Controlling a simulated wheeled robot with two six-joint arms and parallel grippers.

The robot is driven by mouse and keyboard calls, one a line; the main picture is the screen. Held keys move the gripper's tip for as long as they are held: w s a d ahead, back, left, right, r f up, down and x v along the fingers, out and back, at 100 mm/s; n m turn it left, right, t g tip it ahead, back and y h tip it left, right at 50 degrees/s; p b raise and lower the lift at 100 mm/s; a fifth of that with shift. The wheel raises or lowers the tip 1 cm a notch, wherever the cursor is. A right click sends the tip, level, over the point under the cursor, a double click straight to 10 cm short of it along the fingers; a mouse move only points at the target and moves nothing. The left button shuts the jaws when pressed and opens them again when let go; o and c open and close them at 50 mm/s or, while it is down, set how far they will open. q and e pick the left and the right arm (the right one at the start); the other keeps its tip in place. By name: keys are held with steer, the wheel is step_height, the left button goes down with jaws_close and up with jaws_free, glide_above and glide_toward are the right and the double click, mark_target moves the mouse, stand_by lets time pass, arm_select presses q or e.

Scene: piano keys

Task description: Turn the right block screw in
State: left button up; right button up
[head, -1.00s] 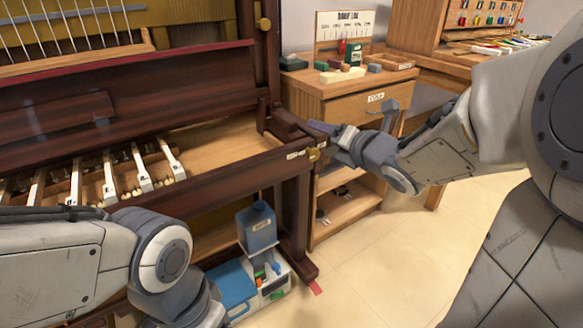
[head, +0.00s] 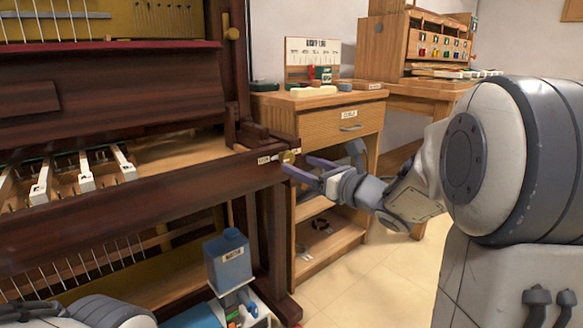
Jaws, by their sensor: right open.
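The right block (head: 263,138) is a dark wooden piece at the right end of the piano's key bed. A small brass screw (head: 291,156) stands at the front corner below it, beside pale labels. My right gripper (head: 298,165) is open, with its purple fingertips close to the screw, just right of and below it. I cannot tell whether a fingertip touches the screw. Nothing shows between the fingers. My left gripper is out of view; only part of my left arm shows at the bottom left.
Several white keys (head: 85,178) lie in the open key bed. A wooden cabinet (head: 333,125) with a labelled drawer stands behind my right gripper. A blue container (head: 228,262) sits below the key bed, near the piano leg. Floor is clear between the cabinet and my body.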

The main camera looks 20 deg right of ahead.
mark_target(290, 159)
steer(key=shift+b+x, duration=0.4)
steer(key=shift+x, duration=1.8)
jaws_close()
